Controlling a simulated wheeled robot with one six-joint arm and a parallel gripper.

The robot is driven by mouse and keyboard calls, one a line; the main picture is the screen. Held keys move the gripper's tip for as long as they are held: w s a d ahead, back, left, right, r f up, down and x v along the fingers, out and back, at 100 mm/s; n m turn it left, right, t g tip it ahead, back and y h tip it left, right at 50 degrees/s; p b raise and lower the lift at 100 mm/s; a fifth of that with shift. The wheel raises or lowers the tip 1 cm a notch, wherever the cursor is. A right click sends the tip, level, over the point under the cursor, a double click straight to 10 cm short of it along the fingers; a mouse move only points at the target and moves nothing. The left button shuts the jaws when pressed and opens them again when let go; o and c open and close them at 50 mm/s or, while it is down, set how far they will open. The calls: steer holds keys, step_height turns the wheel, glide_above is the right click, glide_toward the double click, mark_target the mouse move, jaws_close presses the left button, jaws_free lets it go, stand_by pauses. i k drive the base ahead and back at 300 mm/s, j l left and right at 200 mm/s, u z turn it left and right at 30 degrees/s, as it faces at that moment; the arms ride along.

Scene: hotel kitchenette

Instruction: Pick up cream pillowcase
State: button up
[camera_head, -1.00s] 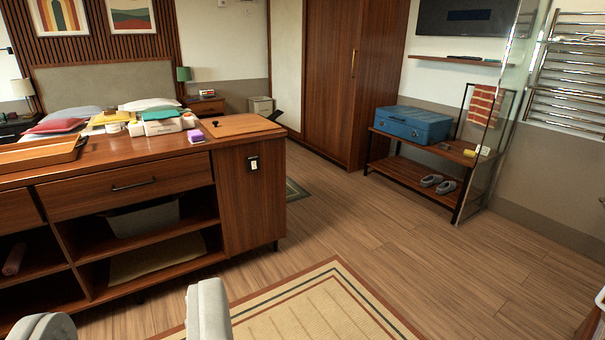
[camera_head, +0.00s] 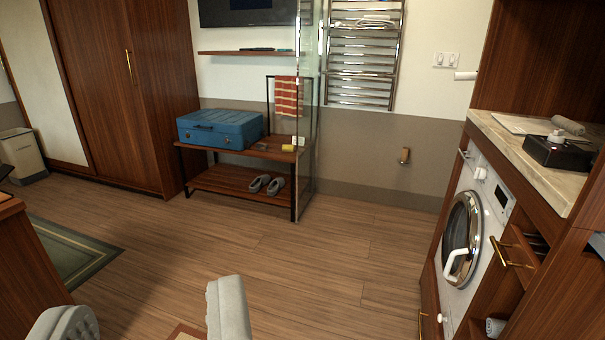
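I cannot make out a cream pillowcase for certain in the view now. My gripper (camera_head: 147,318) shows at the bottom left, with its two pale grey fingers wide apart. It is open, with only floor and a corner of the rug between the fingers. A washing machine (camera_head: 487,190) with a round, seemingly closed door is built in at the right. Its inside is too dark to read.
The counter (camera_head: 520,160) at right holds a black box (camera_head: 560,153) and a grey roll (camera_head: 568,125). A drawer (camera_head: 520,252) below looks partly open. A glass panel (camera_head: 308,110) stands beside the bench (camera_head: 215,178) with a blue case (camera_head: 220,128). The middle floor is clear.

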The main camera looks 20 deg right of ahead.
mark_target(521, 127)
steer(key=i+z, duration=0.25)
steer(key=z, duration=0.2)
steer(key=i+j+z, duration=0.1)
steer(key=z, duration=0.35)
steer(key=i+j+z, duration=0.2)
steer(key=z, duration=0.25)
steer(key=i+j+z, duration=0.25)
steer(key=z, duration=0.2)
steer(key=i+j+z, duration=0.55)
steer(key=i+j, duration=0.3)
steer(key=i+j+z, duration=0.2)
steer(key=i+j, duration=0.2)
steer(key=j, duration=0.15)
steer(key=i+j+z, duration=0.15)
steer(key=i+j, duration=0.25)
steer(key=j, duration=0.2)
